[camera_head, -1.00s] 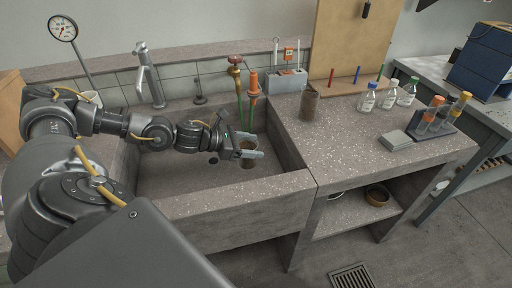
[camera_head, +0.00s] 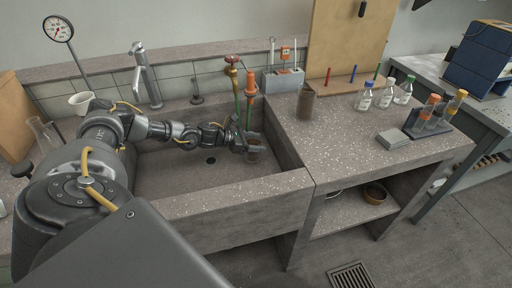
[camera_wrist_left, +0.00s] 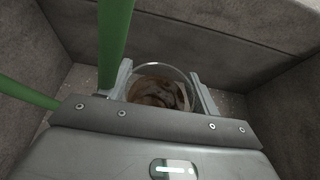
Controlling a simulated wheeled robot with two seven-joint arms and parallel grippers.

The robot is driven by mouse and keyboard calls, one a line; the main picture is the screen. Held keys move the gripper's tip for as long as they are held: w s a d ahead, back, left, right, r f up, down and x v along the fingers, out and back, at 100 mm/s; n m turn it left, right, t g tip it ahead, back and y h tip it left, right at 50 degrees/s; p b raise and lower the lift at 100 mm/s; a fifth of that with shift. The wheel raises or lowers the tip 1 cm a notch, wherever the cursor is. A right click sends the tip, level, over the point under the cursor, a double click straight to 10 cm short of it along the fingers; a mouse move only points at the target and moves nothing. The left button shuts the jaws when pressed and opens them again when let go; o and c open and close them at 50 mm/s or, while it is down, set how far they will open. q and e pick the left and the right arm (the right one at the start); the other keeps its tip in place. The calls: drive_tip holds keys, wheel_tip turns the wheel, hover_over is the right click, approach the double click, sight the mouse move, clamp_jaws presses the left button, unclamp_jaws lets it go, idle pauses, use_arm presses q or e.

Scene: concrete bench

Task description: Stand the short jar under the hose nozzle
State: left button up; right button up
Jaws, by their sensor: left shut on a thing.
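My left gripper (camera_head: 248,149) is shut on the short jar (camera_head: 254,156), low inside the sink near its right back corner. In the left wrist view the jar (camera_wrist_left: 160,88) is a clear round vessel with brown matter in it, between the two fingers. A green hose (camera_wrist_left: 113,45) stands just left of the jar in that view. In the head view green hoses (camera_head: 248,118) hang from the red-handled tap (camera_head: 232,68) and the orange fitting (camera_head: 250,84) behind the gripper. I cannot tell where the nozzle's opening is over the jar. My right gripper is not in view.
The sink's front rim (camera_head: 235,197) and right wall close in the basin. A brown cylindrical jar (camera_head: 306,104) stands on the counter to the right, with capped bottles (camera_head: 385,95) and a tube rack (camera_head: 430,122) further right. A grey tap (camera_head: 147,75) stands at the back left.

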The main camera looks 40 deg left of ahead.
use_arm(q)
wheel_tip(320, 180, down, 2)
drive_tip(key=shift+f, duration=0.15)
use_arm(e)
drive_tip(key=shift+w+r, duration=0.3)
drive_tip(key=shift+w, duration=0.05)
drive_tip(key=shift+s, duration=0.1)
use_arm(q)
drive_tip(key=shift+f, duration=0.1)
drive_tip(key=o, duration=1)
drive_tip(key=shift+o, duration=0.2)
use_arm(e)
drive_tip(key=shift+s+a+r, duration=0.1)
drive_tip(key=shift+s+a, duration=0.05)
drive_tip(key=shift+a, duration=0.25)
